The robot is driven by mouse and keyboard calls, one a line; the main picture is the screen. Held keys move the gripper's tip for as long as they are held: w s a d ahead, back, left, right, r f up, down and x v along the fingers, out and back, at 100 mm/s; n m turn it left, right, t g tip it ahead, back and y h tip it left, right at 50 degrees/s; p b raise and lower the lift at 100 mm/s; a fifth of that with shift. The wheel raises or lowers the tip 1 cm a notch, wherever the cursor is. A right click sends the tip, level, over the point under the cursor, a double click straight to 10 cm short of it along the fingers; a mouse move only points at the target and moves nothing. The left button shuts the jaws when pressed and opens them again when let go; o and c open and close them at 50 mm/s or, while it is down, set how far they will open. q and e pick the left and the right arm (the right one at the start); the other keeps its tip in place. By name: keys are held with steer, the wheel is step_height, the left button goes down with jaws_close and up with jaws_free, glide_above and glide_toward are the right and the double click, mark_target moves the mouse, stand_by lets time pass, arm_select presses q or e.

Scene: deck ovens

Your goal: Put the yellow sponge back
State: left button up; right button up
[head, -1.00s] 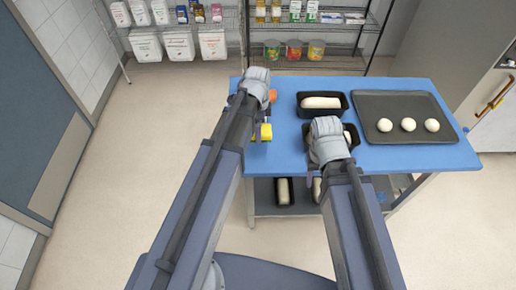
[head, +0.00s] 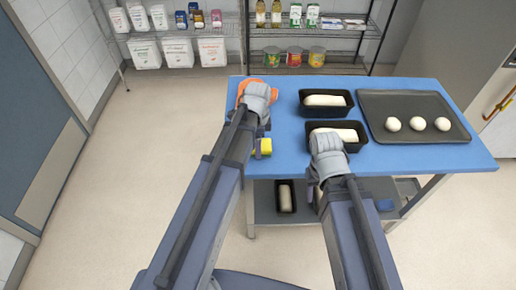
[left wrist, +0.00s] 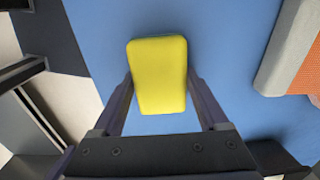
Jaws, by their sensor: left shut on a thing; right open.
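The yellow sponge (head: 263,147) is at the left part of the blue table, near its front edge in the head view. In the left wrist view the sponge (left wrist: 158,75) sits between the two fingers of my left gripper (left wrist: 163,92), which is shut on it. Blue tabletop shows around it; I cannot tell whether it touches the table. My left wrist hides part of the sponge in the head view. My right gripper (head: 319,188) is open by the table's front edge, mostly hidden behind its wrist.
An orange thing (head: 262,83) lies behind my left wrist, partly hidden. Two black pans (head: 349,113) with dough and a dark tray (head: 440,103) with three dough balls stand on the blue table (head: 286,104). Shelves are behind; a lower shelf (head: 265,210) holds more pans.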

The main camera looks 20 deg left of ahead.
arm_select(q)
steer(key=o, duration=1.2)
step_height(320, 180, up, 12)
steer(key=p, duration=1.2)
steer(key=s+d+n+y, duration=0.1)
steer(key=s+d+n, duration=0.9)
steer(key=s, duration=0.4)
steer(key=shift+s+d+n, duration=0.15)
steer(key=shift+d+n, duration=0.1)
steer(key=shift+n, duration=0.25)
steer(key=shift+r, duration=0.1)
steer(key=shift+f+b, duration=0.45)
steer(key=shift+f, duration=0.1)
